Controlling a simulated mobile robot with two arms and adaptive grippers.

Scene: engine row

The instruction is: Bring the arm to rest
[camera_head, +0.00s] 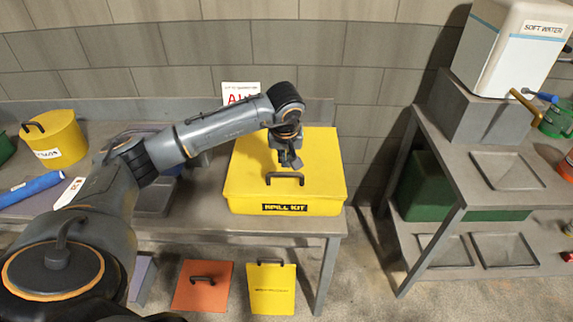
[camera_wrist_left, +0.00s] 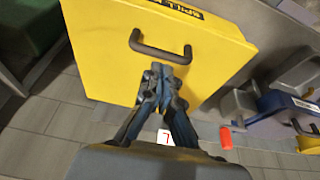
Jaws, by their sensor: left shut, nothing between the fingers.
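My left arm reaches in from the left over the table, and my left gripper (camera_head: 289,160) hangs above the yellow spill kit box (camera_head: 315,189). The gripper is shut and empty. In the left wrist view the gripper (camera_wrist_left: 158,72) shows with its fingertips together, just short of the dark handle (camera_wrist_left: 160,50) of the yellow box (camera_wrist_left: 110,70). I cannot tell whether the fingertips touch the handle. The box is closed and sits on the grey table. My right gripper is not in view.
Orange (camera_head: 202,287) and yellow (camera_head: 271,290) handled panels are below. A shelf (camera_head: 440,170) with a white soft water tank (camera_head: 510,48) stands right, past a gap.

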